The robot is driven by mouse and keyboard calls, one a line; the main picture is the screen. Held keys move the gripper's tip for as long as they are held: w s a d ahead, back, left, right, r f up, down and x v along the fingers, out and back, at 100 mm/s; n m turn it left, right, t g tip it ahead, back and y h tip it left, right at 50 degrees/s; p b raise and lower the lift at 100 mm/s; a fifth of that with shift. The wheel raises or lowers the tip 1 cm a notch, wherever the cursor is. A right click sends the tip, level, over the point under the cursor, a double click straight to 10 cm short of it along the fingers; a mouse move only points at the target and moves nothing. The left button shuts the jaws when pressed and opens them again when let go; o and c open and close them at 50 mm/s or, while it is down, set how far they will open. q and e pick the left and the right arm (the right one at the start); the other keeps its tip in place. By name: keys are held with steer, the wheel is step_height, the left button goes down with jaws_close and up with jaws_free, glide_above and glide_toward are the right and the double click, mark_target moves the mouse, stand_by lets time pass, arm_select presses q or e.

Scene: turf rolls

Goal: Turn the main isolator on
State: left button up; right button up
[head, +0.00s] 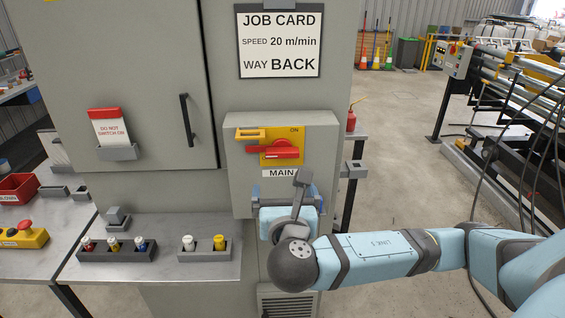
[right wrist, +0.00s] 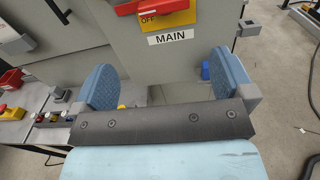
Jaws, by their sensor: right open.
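The main isolator is a red handle (head: 281,152) on a yellow plate (head: 298,135) marked ON at the top, on a grey box above the label MAIN (head: 280,173). The handle lies roughly horizontal. In the right wrist view, only the lower part of the red handle (right wrist: 128,8) shows, at the top edge, with OFF on the yellow plate (right wrist: 175,18) below it. My right gripper (head: 285,193) is open and empty, below the isolator and apart from the handle. Its two blue fingers stand wide apart in the right wrist view (right wrist: 166,82). My left gripper is not in view.
A yellow slotted tab (head: 251,134) sticks out at the plate's upper left. A red-topped DO NOT SWITCH ON tag (head: 109,127) is in a holder on the cabinet door, left of the black door handle (head: 187,118). A shelf (head: 170,262) with small coloured items lies below left.

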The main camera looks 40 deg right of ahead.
mark_target(283, 156)
steer(key=shift+h, duration=0.4)
steer(key=p+x, duration=0.1)
steer(key=x, duration=1.3)
steer(key=shift+s+d+r, duration=0.1)
steer(key=shift+d+r, duration=0.05)
steer(key=c, duration=0.7)
